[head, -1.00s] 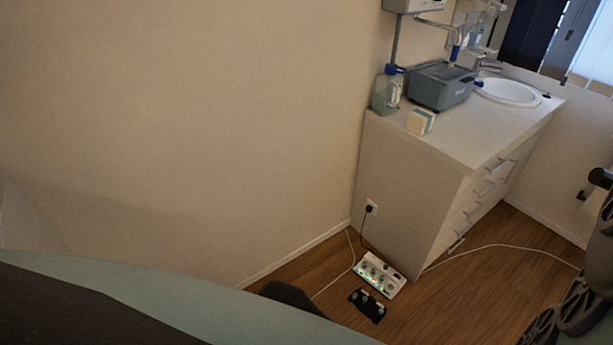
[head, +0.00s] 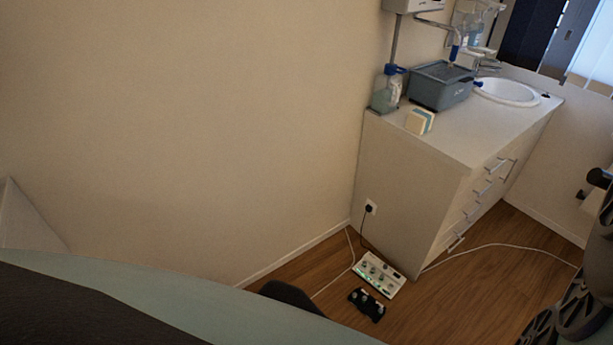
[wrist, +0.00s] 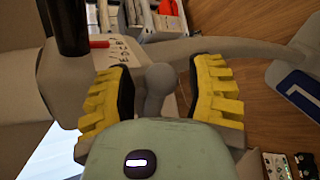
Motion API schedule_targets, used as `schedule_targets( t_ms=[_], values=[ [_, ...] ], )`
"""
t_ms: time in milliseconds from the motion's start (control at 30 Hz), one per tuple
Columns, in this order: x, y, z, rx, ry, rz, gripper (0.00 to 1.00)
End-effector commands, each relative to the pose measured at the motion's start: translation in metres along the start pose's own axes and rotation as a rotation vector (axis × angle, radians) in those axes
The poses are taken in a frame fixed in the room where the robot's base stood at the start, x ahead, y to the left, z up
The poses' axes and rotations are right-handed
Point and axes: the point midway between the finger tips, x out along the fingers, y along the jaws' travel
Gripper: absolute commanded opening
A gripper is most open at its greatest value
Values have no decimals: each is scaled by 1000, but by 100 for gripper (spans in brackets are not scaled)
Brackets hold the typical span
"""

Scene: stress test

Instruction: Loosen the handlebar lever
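In the wrist view, a grey lever with a rounded knob (wrist: 157,88) stands between the two yellow-ridged fingers of my gripper (wrist: 162,84). The fingers are apart, with a gap visible on each side of the knob, and do not appear to press on it. A grey handlebar body (wrist: 165,50) lies behind the lever, with an arm stretching right and a black upright grip (wrist: 65,25) at upper left. The lever's lower end is hidden by the pale green gripper body. The head view shows neither the lever nor my gripper's fingers.
In the head view, a white cabinet (head: 405,190) with a sink (head: 508,92) and a grey-blue box (head: 440,86) stands at right. A white control box (head: 379,274) and a black pedal (head: 367,304) lie on the wooden floor, with cables nearby.

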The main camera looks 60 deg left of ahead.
Motion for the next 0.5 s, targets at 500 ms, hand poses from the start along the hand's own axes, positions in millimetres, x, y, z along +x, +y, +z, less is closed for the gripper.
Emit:
schedule_targets(
  t_ms=[500],
  values=[
    [-10,1,-1,2,4,3,60]
  ],
)
